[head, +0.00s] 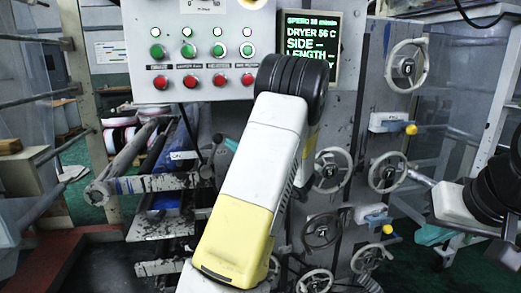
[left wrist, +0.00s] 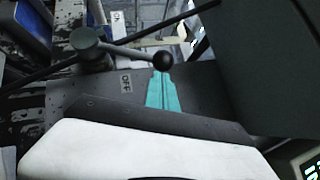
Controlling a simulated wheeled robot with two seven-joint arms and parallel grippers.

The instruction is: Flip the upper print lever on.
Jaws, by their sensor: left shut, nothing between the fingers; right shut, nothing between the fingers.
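In the left wrist view, a lever with a grey round hub (left wrist: 84,39) and a black ball knob (left wrist: 163,61) runs from upper left to the middle. An ON label (left wrist: 118,24) lies above its arm and an OFF label (left wrist: 126,82) below it. My left gripper (left wrist: 161,75) has its teal fingers shut and empty, tips right at the knob in the picture; contact is unclear. In the head view its teal fingers (head: 231,144) show beside my white and yellow arm link, near the ON label (head: 181,155). My right gripper (head: 432,236) is shut and empty at the right.
A button panel (head: 175,65) and a green-text screen (head: 312,50) stand above. Handwheels (head: 332,170) and blue latches with yellow knobs (head: 410,129) fill the right side. Rollers (head: 125,160) stick out at the left. My left arm hides the machine's middle.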

